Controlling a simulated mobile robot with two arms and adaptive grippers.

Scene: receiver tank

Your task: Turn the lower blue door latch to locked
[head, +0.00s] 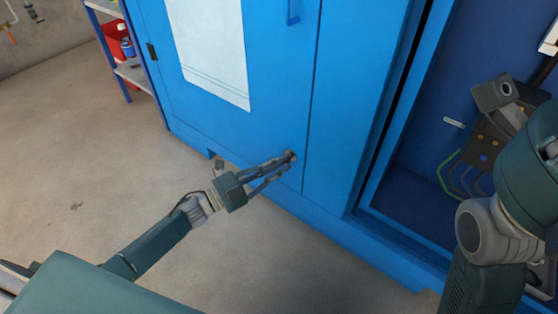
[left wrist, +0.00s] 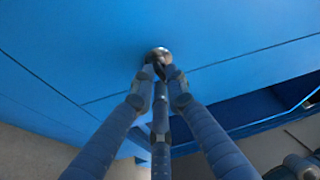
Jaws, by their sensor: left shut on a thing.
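The lower door latch (left wrist: 159,55) is a small round metal piece on the blue door (head: 240,130), near its lower right corner. In the head view my left gripper (head: 288,158) reaches it from the left, and its fingertips cover most of the latch. In the left wrist view the fingers (left wrist: 159,72) close together on the latch. The latch's turn position is hidden by the fingers. My right arm shows at the right of the head view, but its gripper's fingers cannot be made out.
A white sheet (head: 207,50) is on the door, and a blue handle (head: 292,12) sits higher up. An open blue bay (head: 415,160) with equipment lies to the right. A shelf (head: 133,75) with a red bin stands at the back left. The floor (head: 70,150) at left is clear.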

